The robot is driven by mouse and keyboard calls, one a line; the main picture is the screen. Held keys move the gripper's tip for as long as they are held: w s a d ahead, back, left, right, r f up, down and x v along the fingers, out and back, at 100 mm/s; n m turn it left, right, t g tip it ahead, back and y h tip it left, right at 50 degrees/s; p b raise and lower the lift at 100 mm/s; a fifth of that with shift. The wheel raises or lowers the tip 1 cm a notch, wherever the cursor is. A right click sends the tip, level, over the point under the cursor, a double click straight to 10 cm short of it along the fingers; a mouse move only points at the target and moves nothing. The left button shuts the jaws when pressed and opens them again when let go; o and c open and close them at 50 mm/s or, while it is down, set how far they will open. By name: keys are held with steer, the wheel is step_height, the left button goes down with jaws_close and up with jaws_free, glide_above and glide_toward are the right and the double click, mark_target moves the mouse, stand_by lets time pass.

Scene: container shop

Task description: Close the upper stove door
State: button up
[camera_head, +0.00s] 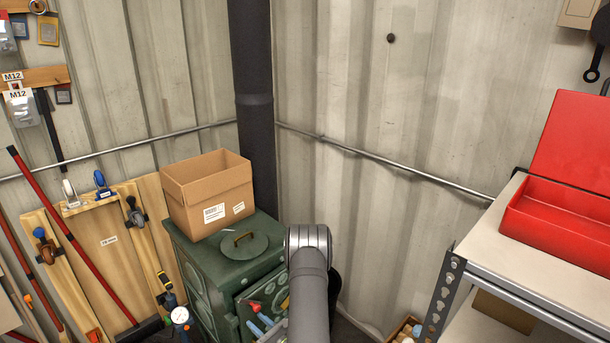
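My grey arm covers the right part of that face.
An open cardboard box (207,193) sits on the stove, beside a black flue pipe (255,100). Tools and wooden boards (115,250) lean at the left. A metal shelf (505,245) with an open red toolbox (560,210) stands at the right.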

steer(key=shift+n+g+y, duration=0.4)
steer(key=shift+g, duration=0.1)
steer(key=d+f, duration=0.2)
steer(key=d, duration=0.1)
steer(key=s+d+f, duration=0.1)
steer(key=d+f, duration=0.2)
steer(key=shift+s+d+f, duration=0.1)
steer(key=shift+s+d, duration=0.05)
steer(key=shift+s, duration=0.05)
steer(key=s+d+f+n+g+y, duration=0.1)
steer(key=s+d+f+g, duration=0.1)
steer(key=s+d+f, duration=0.4)
steer(key=shift+n, duration=0.3)
steer(key=x, duration=1.1)
steer(key=w+x, duration=0.1)
steer(key=x, duration=0.4)
steer(key=shift+w+d+f, duration=0.1)
steer(key=shift+w+f, duration=0.05)
steer(key=shift+w, duration=0.1)
steer(key=shift+c, duration=0.6)
jaws_close()
